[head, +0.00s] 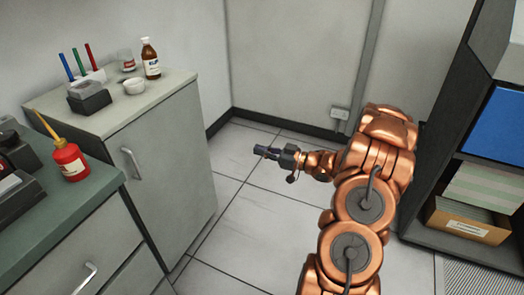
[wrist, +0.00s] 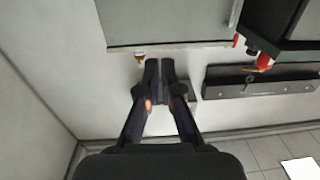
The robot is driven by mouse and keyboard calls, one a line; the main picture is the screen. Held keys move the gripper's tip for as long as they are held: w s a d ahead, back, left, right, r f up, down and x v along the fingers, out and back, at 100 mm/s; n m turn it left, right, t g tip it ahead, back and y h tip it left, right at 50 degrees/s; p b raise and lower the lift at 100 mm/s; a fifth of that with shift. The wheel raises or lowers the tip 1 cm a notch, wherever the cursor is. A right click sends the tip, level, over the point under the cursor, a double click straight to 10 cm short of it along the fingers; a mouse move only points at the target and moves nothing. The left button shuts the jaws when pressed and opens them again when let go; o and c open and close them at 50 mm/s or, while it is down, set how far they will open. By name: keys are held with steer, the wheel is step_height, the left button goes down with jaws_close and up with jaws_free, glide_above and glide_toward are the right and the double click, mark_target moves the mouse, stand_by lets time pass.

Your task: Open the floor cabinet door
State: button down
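The floor cabinet (head: 180,170) is a grey box with a pale top at the left of the head view. Its door appears shut. A vertical metal handle (head: 131,162) is on the door's left side, near the top. My gripper (head: 262,152) is right of the cabinet, apart from the handle and above the floor. In the wrist view, the scene looks upside down; the cabinet door (wrist: 165,22) is at the top and its handle (wrist: 233,14) at the upper right. The fingertips (wrist: 160,66) are together with nothing seen between them.
A green-topped drawer unit (head: 70,215) with a red oil can (head: 70,160) adjoins the cabinet's left. A brown bottle (head: 150,58), a white bowl (head: 134,86) and pens stand on the cabinet. A dark shelf (head: 455,165) is at the right. The tiled floor (head: 235,220) is clear.

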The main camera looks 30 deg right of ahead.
steer(key=c, duration=1.9)
jaws_free()
steer(key=o, duration=0.4)
steer(key=v, duration=1.2)
steer(key=shift+w, duration=0.1)
